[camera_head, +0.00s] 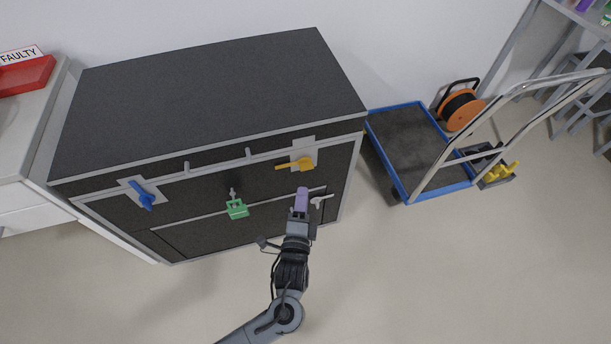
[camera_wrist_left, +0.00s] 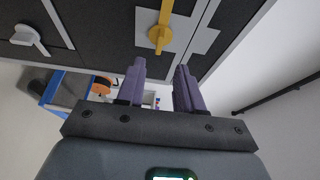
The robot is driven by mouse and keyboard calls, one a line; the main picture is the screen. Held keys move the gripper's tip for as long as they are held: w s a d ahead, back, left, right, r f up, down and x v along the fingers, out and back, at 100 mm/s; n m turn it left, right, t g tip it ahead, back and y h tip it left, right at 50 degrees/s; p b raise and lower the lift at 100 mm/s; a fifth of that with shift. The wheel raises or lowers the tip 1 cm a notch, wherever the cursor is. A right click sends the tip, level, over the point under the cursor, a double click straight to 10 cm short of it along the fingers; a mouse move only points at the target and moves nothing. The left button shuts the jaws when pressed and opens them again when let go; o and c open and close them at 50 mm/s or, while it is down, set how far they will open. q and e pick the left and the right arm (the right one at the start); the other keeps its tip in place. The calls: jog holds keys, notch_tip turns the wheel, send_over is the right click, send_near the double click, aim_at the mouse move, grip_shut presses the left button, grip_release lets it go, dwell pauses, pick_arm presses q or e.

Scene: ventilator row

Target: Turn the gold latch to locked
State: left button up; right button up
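The gold latch (camera_head: 300,163) is on the upper right front of the dark cabinet, on a light plate. Its handle lies roughly level, pointing left in the head view. In the wrist view the gold latch (camera_wrist_left: 160,36) sits just beyond the fingertips, roughly in line with the gap between them. My left gripper (camera_head: 301,193) is just below the latch in the head view. In the wrist view the left gripper (camera_wrist_left: 160,72) has its two purple fingers apart with nothing between them. It appears not to touch the latch. My right gripper is not in view.
The cabinet (camera_head: 210,85) also carries a blue latch (camera_head: 145,197), a green padlock (camera_head: 237,209) and a pale grey handle (camera_head: 320,201) close beside my left gripper. A blue-edged trolley (camera_head: 408,145) stands to the right. The floor in front is clear.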

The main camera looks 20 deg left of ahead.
pick_arm(q)
jog(key=b+x, duration=0.1)
jog(key=x, duration=0.7)
jog(key=shift+w+b, duration=0.25)
jog(key=shift+b, duration=0.05)
jog(key=shift+c, duration=0.3)
jog(key=shift+a, duration=0.1)
grip_shut()
dwell(0.8)
